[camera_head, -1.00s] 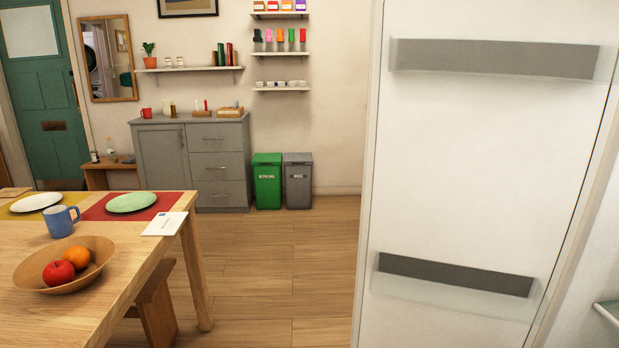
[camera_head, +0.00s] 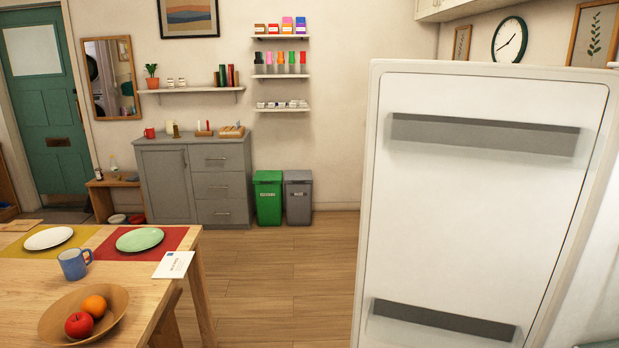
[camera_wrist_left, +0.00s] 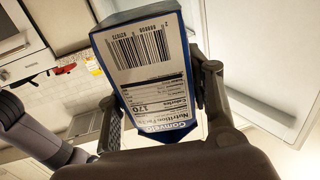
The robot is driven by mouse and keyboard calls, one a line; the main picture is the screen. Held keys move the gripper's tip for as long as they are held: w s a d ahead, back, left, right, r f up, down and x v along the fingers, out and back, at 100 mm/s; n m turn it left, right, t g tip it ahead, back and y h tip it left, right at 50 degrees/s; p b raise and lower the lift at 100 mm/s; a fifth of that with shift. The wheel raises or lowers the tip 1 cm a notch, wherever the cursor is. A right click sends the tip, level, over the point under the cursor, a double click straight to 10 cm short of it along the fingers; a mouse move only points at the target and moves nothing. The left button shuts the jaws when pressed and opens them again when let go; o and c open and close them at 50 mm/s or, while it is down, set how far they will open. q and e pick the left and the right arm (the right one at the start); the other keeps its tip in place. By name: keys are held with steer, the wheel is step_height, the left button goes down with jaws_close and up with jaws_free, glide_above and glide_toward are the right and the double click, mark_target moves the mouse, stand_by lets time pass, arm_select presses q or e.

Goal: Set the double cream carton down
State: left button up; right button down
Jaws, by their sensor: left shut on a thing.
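The carton (camera_wrist_left: 150,70) is a blue and white box with a barcode and a nutrition label, seen close up in the left wrist view. My left gripper (camera_wrist_left: 160,100) is shut on it, with one dark finger on each side. The carton looks tilted in that view, and what lies directly beneath it cannot be told. Neither gripper nor the carton shows in the head view. My right gripper is not in view.
A white open door panel (camera_head: 465,210) with grey bars fills the right of the head view. A wooden table (camera_head: 30,275) with plates (camera_head: 140,239), a blue mug (camera_head: 74,263) and a fruit bowl (camera_head: 112,327) is at left. Clear floor (camera_head: 290,285) lies between.

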arm_select(q)
steer(key=shift+r+n+t, duration=0.55)
steer(key=shift+n+t, duration=0.15)
steer(key=shift+t, duration=0.4)
steer(key=r+n+t+y, duration=0.1)
steer(key=a+n+t, duration=0.1)
steer(key=t, duration=0.1)
steer(key=a+r+n+t+y, duration=0.1)
steer(key=t, duration=0.1)
steer(key=shift+w+a+r+n+y, duration=0.15)
steer(key=shift+w+r+n+y, duration=0.1)
steer(key=shift+r+n+y, duration=0.05)
steer(key=s+a+r+n+t+y, duration=0.1)
steer(key=a+r+n+t+y, duration=0.2)
steer(key=a+y, duration=0.4)
steer(key=s+a+r+n+t+y, duration=0.1)
steer(key=a+r+n+t+y, duration=0.3)
steer(key=a, duration=0.9)
steer(key=r+n+y, duration=0.1)
steer(key=n+y, duration=0.2)
steer(key=y, duration=0.1)
steer(key=shift+s+a+r+n, duration=0.3)
steer(key=shift+s+r+n, duration=0.05)
steer(key=shift+n, duration=0.05)
steer(key=shift+s+a, duration=0.1)
